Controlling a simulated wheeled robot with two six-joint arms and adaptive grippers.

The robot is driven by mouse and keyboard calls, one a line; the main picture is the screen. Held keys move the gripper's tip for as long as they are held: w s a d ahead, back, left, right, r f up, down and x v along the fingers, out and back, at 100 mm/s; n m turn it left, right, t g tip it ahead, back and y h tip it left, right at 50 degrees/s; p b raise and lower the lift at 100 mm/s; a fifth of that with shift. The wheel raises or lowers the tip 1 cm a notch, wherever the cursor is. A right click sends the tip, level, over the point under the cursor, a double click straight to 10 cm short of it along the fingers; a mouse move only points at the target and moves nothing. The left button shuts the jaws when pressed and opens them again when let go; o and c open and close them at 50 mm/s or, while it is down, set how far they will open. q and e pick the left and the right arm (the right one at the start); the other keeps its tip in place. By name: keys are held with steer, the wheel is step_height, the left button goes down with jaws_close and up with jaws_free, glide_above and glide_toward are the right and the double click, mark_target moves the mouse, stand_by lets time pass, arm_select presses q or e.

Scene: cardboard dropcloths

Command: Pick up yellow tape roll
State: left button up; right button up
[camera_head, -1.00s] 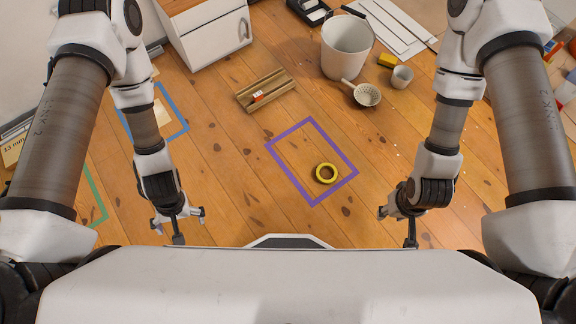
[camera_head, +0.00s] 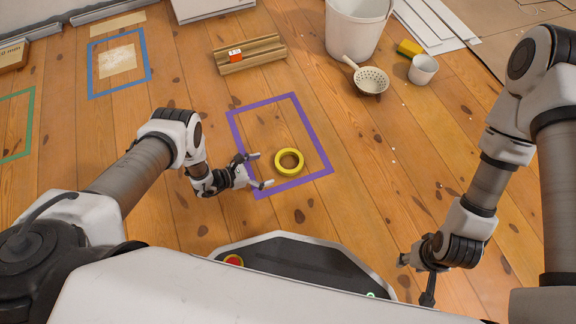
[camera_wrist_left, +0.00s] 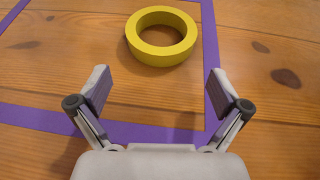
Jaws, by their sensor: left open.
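In the left wrist view the roll (camera_wrist_left: 147,52) sits ahead of the spread fingertips (camera_wrist_left: 158,82), with a gap of floor between. My right gripper (camera_head: 416,278) hangs at the lower right, away from the roll; its finger opening is not clear.
A wooden grooved block (camera_head: 262,60) with a small orange item lies behind the rectangle. A white bucket (camera_head: 352,35), a strainer (camera_head: 370,82), a small cup (camera_head: 422,72) and a yellow sponge (camera_head: 409,47) stand further back. Floor around the roll is clear.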

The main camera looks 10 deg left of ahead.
mark_target(276, 170)
arm_select(q)
steer(key=b+x, duration=0.1)
steer(key=x, duration=0.1)
steer(key=b+x, duration=0.2)
steer(key=shift+d+f, duration=0.2)
steer(key=shift+f, duration=0.2)
steer(key=shift+w+d, duration=0.15)
steer(key=shift+r, duration=0.1)
steer(key=shift+c, duration=0.4)
steer(key=c, duration=1.1)
steer(key=shift+r+p, duration=0.15)
steer(key=shift+p, duration=0.15)
